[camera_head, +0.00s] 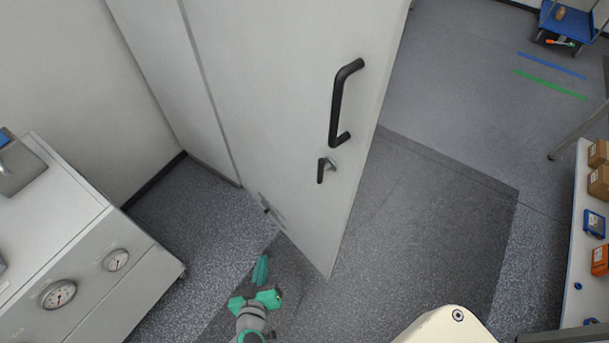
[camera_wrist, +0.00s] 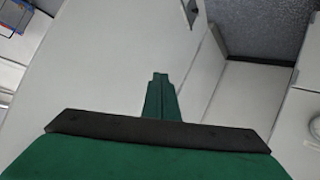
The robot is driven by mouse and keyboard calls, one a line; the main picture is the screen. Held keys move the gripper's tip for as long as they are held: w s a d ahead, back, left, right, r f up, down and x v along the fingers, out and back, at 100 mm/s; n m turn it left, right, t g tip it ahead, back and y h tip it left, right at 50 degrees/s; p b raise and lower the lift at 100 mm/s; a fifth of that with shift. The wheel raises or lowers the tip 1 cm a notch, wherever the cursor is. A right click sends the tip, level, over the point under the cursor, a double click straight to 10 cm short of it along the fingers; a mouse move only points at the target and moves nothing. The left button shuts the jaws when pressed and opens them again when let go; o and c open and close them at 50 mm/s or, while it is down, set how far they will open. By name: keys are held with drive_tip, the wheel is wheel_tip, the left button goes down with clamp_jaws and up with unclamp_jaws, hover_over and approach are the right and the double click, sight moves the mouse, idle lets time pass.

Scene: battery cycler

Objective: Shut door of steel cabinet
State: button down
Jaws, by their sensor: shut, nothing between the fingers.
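A tall pale door (camera_head: 285,80) stands out at an angle over the floor in the head view. It bears a black bar handle (camera_head: 338,103) and a small black lever (camera_head: 324,169) below it. A body with a matching pale face (camera_head: 165,80) stands to its left. My gripper (camera_head: 261,270) is shut and empty, low in front of the door's bottom part. In the wrist view my gripper's green fingers (camera_wrist: 160,92) are together and point toward a broad pale panel (camera_wrist: 100,60). I cannot tell whether they touch it.
A pale unit with round gauges (camera_head: 58,294) stands at the left. A white table (camera_head: 577,240) with boxes stands at the right. A blue cart (camera_head: 572,20) is at the far right. The dark floor mat (camera_head: 430,210) right of the door is clear.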

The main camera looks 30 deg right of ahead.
drive_tip(key=w+d+r+m+g+h, duration=0.2)
drive_tip(key=w+d+r+m+h, duration=0.35)
drive_tip(key=r, duration=0.25)
drive_tip(key=m+g+h, duration=0.5)
drive_tip(key=m+g, duration=0.1)
drive_tip(key=m, duration=0.2)
approach(314, 169)
drive_tip(key=shift+t, duration=0.3)
drive_tip(key=d, duration=0.6)
drive_tip(key=shift+w+d+f, duration=0.1)
drive_tip(key=shift+w+d, duration=0.1)
drive_tip(key=shift+w, duration=0.1)
